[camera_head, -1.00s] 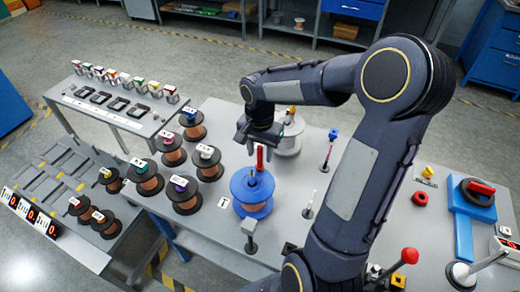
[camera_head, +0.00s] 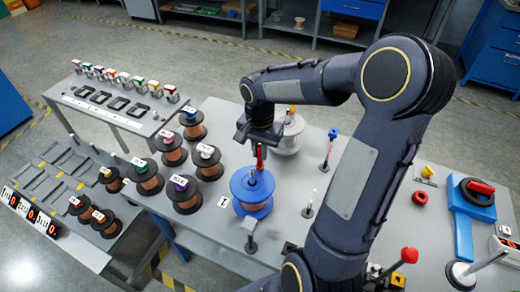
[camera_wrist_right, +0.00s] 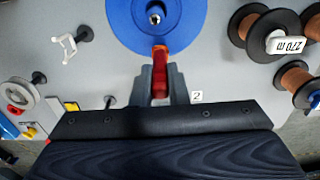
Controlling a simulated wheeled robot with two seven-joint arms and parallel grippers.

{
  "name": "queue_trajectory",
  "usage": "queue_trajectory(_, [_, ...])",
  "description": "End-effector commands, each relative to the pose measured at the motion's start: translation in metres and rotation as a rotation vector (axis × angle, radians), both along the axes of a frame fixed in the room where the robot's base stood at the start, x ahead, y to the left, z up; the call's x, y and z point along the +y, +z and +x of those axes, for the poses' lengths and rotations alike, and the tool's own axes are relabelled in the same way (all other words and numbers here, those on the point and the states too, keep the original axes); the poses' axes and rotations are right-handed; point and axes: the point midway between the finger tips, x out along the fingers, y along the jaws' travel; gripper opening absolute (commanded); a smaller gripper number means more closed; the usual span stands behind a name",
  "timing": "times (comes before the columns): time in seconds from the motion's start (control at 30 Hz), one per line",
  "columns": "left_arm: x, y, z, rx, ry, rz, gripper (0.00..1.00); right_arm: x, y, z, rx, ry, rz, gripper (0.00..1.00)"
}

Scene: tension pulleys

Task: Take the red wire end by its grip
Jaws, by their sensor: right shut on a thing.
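The red grip of the wire end (camera_head: 259,158) stands upright above the blue spool (camera_head: 251,194) on the table. My right gripper (camera_head: 259,144) reaches down over it from above. In the right wrist view, the red grip (camera_wrist_right: 160,76) lies between the two grey fingertips (camera_wrist_right: 160,92), which are shut on it. Its orange tip touches or overlaps the rim of the blue spool (camera_wrist_right: 125,22) in that view. My left gripper is out of view.
Several dark spools with copper wire (camera_head: 185,193) stand left of the blue spool. A white spool (camera_head: 289,136) stands behind the gripper. Thin posts (camera_head: 328,150) stand to the right. A blue fixture with a black ring (camera_head: 478,192) is at the far right.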

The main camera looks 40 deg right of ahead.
Motion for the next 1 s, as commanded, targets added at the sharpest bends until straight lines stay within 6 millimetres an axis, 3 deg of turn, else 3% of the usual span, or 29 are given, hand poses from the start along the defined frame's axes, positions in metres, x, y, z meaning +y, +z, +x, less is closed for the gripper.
queue_trajectory(1.0, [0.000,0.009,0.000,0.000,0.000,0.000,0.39,0.000,0.012,0.000,0.000,0.000,0.000,0.00])
